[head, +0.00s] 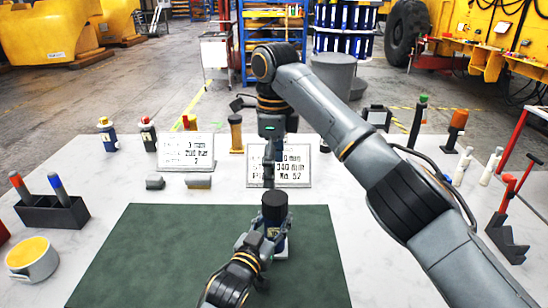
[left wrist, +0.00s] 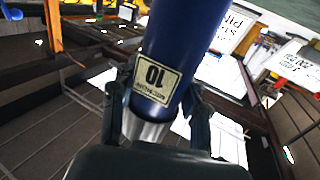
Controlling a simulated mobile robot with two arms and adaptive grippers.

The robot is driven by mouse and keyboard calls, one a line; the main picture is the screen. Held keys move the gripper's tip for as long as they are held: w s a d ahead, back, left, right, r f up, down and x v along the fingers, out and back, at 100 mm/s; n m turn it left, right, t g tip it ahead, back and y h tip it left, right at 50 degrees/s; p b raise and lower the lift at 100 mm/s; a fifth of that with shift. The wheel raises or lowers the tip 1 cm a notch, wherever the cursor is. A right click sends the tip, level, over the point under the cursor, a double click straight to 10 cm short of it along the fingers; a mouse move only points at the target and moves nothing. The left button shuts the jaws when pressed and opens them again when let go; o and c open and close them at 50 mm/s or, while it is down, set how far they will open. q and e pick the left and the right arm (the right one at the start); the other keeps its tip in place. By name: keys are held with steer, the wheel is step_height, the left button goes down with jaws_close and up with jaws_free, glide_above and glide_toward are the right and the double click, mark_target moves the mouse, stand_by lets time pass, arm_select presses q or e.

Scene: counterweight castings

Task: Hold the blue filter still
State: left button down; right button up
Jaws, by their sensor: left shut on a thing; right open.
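The blue filter (head: 275,212) stands upright at the back part of the green mat (head: 150,245), with a dark top in the head view. My left gripper (head: 266,244) is shut around its lower part, from the front left. In the left wrist view the blue filter (left wrist: 185,40) rises between the two fingers, with a pale label reading 10 and a silvery lower part. My right gripper (head: 269,165) is open and empty, pointing down just above the filter's top; its fingers are seen nearly edge-on. Whether the filter's base touches the mat is hidden.
Two white printed signs (head: 186,151) (head: 293,165) stand behind the mat. A dark holder with markers (head: 52,212) and a round tin (head: 32,258) are at left. Small bottles (head: 107,134) stand at the back left. Tools on a dark stand (head: 508,235) are at right. The mat's left part is clear.

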step_height(320, 180, up, 2)
steer(key=shift+r, duration=0.25)
arm_select(q)
steer(key=c, duration=0.6)
jaws_free()
steer(key=v, duration=1.2)
steer(key=shift+r, duration=0.1)
arm_select(e)
steer(key=shift+r, duration=0.1)
